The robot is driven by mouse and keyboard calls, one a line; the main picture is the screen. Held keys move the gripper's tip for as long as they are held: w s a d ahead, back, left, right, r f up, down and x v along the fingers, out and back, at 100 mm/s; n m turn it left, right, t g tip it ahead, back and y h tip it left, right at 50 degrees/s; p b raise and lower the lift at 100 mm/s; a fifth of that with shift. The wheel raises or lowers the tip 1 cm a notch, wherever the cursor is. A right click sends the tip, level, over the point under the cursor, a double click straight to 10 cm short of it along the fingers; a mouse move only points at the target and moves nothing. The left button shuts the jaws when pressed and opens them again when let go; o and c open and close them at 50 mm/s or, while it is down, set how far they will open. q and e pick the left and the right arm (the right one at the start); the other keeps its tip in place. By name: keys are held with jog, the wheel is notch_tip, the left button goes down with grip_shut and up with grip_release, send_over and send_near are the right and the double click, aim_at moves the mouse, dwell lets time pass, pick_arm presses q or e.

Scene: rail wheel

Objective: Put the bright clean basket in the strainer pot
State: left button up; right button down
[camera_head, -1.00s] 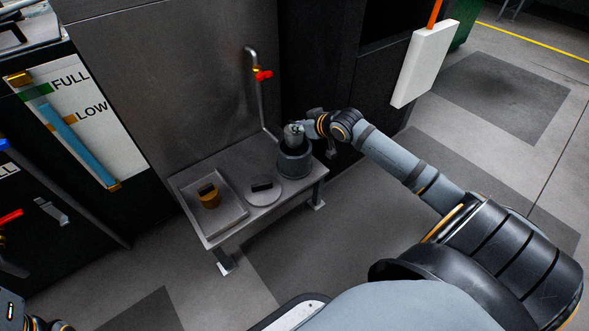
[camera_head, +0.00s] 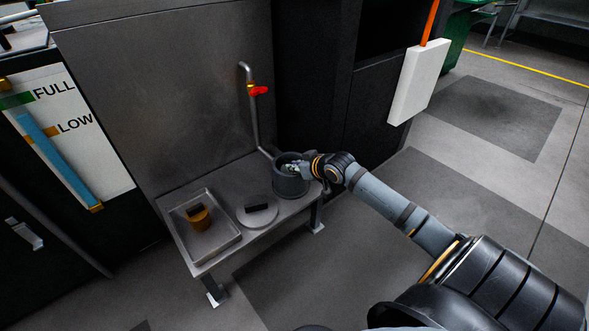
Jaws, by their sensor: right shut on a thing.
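The strainer pot (camera_head: 290,186) is a dark grey cylinder standing upright at the right end of a low metal bench. My right gripper (camera_head: 297,167) is at the pot's mouth, reaching in from the right, and is shut on the bright basket (camera_head: 289,168). Only a little of the basket shows, low inside the pot's rim; the pot wall hides the rest. I cannot tell whether it touches the bottom. A round grey lid (camera_head: 258,212) with a black handle lies on the bench left of the pot. My left gripper is not in view.
A shallow metal tray (camera_head: 227,239) at the bench's left end holds a brown-yellow basket (camera_head: 198,217) with a black handle. A pipe with a red-handled valve (camera_head: 259,91) rises behind the pot. A white panel (camera_head: 417,84) hangs to the right.

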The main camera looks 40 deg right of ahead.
jog(key=c, duration=1.4)
grip_release()
jog(key=shift+f, duration=0.1)
